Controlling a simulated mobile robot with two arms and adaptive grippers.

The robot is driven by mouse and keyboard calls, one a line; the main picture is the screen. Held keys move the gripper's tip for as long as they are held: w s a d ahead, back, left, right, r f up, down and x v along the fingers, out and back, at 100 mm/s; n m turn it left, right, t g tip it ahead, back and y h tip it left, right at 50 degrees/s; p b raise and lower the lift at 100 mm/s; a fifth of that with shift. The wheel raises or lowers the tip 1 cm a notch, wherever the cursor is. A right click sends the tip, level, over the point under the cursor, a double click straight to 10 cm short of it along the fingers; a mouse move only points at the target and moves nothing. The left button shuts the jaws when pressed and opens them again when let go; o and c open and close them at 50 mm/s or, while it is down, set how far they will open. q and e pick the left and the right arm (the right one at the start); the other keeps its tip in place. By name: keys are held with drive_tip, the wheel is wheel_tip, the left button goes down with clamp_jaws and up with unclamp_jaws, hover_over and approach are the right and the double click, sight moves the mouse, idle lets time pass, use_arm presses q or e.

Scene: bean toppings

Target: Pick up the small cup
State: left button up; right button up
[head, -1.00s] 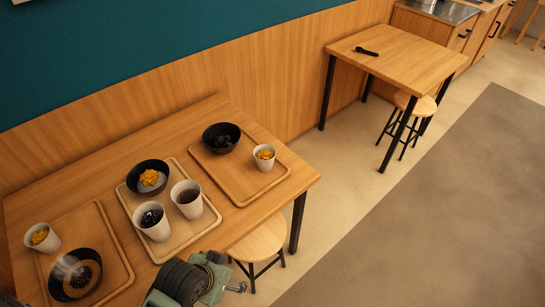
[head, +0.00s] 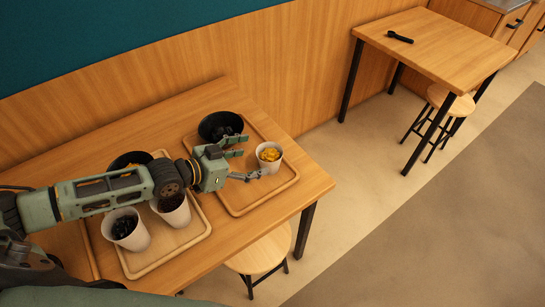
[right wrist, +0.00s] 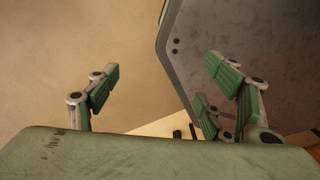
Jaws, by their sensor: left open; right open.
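The small white cup (head: 270,163) with yellow topping stands upright on the right-hand wooden tray (head: 243,208) in the head view. My left gripper (head: 250,157) is open and points at the cup from the left. Its fingertips are at or very close to the cup's left side; I cannot tell whether they touch it. My right gripper (right wrist: 165,82) is open and empty in the right wrist view, away from the cup.
A black bowl (head: 214,119) with dark contents sits behind my left gripper. Two larger cups, one with dark beans (head: 132,236), stand on the middle tray (head: 190,238), partly under my left arm. A stool (head: 262,253) is by the table (head: 312,184).

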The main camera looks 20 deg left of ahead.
sight(260, 160)
use_arm(q)
drive_tip(key=shift+w+d, duration=0.25)
drive_tip(key=x, duration=0.2)
drive_tip(key=shift+w+d+f, duration=0.2)
drive_tip(key=shift+f, duration=0.1)
drive_tip(key=x, duration=0.3)
drive_tip(key=shift+w+f, duration=0.15)
drive_tip(key=shift+f, duration=0.2)
drive_tip(key=shift+w+d+f, duration=0.15)
drive_tip(key=shift+w+d, duration=0.05)
drive_tip(key=shift+w, duration=0.05)
drive_tip(key=c, duration=1.3)
use_arm(e)
drive_tip(key=shift+s, duration=0.9)
